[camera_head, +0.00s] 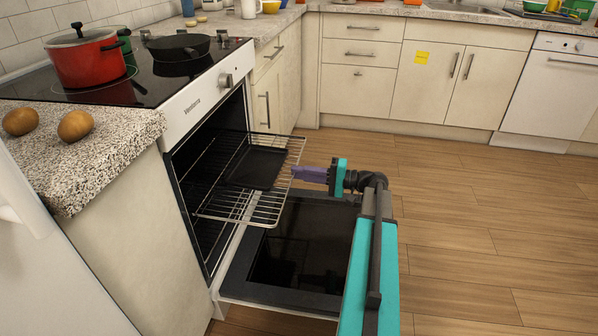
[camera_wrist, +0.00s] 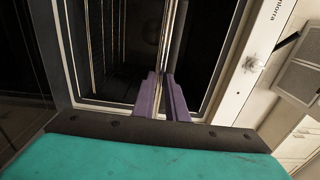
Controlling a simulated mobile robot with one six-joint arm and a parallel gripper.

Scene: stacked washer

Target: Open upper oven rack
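The upper oven rack (camera_head: 240,211) is a wire shelf that extends partway out of the oven (camera_head: 206,160) at an upper level. A dark flat tray (camera_head: 256,168) lies on it. My gripper (camera_head: 294,173) is at the rack's front edge, on the right side of the rack in the head view. In the wrist view, the purple fingers (camera_wrist: 163,78) are close together, with the rack seen nearly edge-on between them. They look shut on its front edge, though the exact contact is too small to see.
The oven door (camera_head: 300,240) is folded down below the rack. A red pot (camera_head: 88,62) and a black pan (camera_head: 178,48) stand on the cooktop above. Cabinets (camera_head: 360,70) line the back. The wooden floor (camera_head: 460,210) to the right is clear.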

